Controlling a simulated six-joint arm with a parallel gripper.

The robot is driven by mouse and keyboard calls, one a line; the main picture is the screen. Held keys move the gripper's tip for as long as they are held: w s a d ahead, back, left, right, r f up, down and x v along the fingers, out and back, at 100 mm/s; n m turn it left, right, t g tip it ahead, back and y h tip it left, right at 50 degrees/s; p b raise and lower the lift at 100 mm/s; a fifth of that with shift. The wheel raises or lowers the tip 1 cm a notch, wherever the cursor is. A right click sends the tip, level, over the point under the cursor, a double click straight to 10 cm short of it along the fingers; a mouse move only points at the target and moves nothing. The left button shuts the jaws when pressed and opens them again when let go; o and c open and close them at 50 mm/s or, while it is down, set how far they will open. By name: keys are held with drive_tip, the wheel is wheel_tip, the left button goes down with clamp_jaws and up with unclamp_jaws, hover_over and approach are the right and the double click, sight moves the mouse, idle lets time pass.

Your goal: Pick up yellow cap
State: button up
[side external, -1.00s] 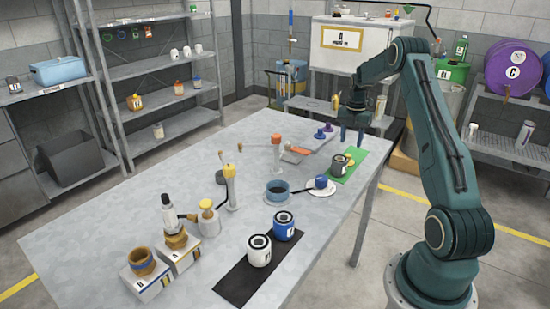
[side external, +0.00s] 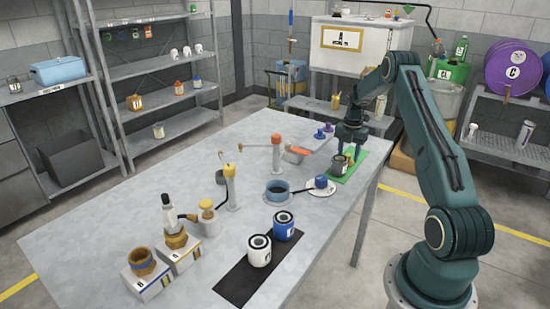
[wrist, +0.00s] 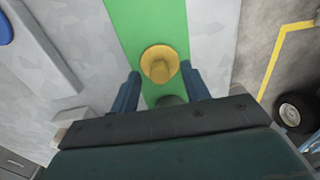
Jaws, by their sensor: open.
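The yellow cap (wrist: 160,65) is a round disc with a raised knob. In the wrist view it lies over the green mat (wrist: 122,18), slightly ahead of and between the two blue fingers of my gripper (wrist: 160,82). The fingers are spread and I see no contact with the cap. In the side view my gripper (side external: 349,150) is low over the far right of the table, beside a dark can (side external: 340,166) on the green mat (side external: 362,160). The cap is mostly hidden there by the gripper and can.
White (side external: 259,250) and blue (side external: 284,225) cans sit on a black mat (side external: 238,281). An orange-topped post (side external: 277,152) stands left of the gripper.

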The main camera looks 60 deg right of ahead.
sight(348, 155)
drive_tip(key=shift+f, duration=0.1)
idle(0.4)
clamp_jaws()
wheel_tip(348, 155, up, 20)
idle(0.9)
idle(0.4)
